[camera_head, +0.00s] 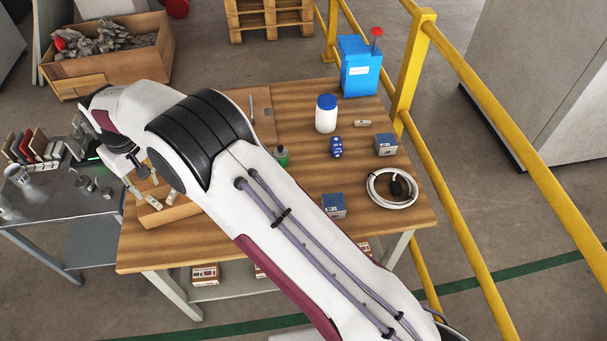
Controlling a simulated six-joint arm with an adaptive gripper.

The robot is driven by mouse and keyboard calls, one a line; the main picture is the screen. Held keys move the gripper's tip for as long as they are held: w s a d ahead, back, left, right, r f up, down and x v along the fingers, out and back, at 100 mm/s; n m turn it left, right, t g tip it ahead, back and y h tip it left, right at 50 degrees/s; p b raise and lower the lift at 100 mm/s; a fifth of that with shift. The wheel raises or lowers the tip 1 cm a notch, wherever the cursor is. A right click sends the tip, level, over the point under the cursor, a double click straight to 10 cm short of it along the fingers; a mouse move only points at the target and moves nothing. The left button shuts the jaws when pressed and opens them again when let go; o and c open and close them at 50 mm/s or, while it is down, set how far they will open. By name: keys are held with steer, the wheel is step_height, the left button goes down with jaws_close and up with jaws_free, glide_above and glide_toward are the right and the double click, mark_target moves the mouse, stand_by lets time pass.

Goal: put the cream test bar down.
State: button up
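My arm crosses the picture from the lower right and bends over the left part of the wooden table (310,240). My gripper (130,170) is small and dark at the table's left edge, partly hidden behind my own wrist. A small cream bar (134,191) shows right below the gripper, close to its fingertips. I cannot tell whether the fingers are closed on it. A light wooden box (168,216) lies just right of it. More small cream pieces (171,198) show at that box.
A grey side table (70,225) with standing tiles (35,145) adjoins on the left. The wooden table holds a white bottle with a blue lid (326,117), a green bottle (281,156), blue boxes (333,205) and a cable coil (391,188). A yellow railing (480,90) runs along the right.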

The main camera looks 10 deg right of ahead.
steer(key=w+d+r+m+t, duration=0.1)
steer(key=d+r+m, duration=0.1)
steer(key=d+r, duration=1.15)
steer(key=s+d+r+m+t, duration=0.1)
steer(key=s+d+r, duration=0.2)
steer(key=d+r, duration=0.3)
steer(key=s+d+r+m, duration=0.1)
steer(key=s+d+r, duration=0.35)
steer(key=d, duration=0.45)
steer(key=s+d+r+m+t, duration=0.1)
steer(key=s+d+r+m, duration=0.25)
steer(key=s+d, duration=0.8)
steer(key=s+d+f, duration=0.2)
steer(key=s+d, duration=0.1)
steer(key=s, duration=0.3)
steer(key=s+d+f+m+t+h, duration=0.1)
steer(key=s+d, duration=0.2)
steer(key=s, duration=0.2)
steer(key=shift+s+d+f, duration=0.25)
steer(key=shift+s+f, duration=0.15)
steer(key=shift+m, duration=0.25)
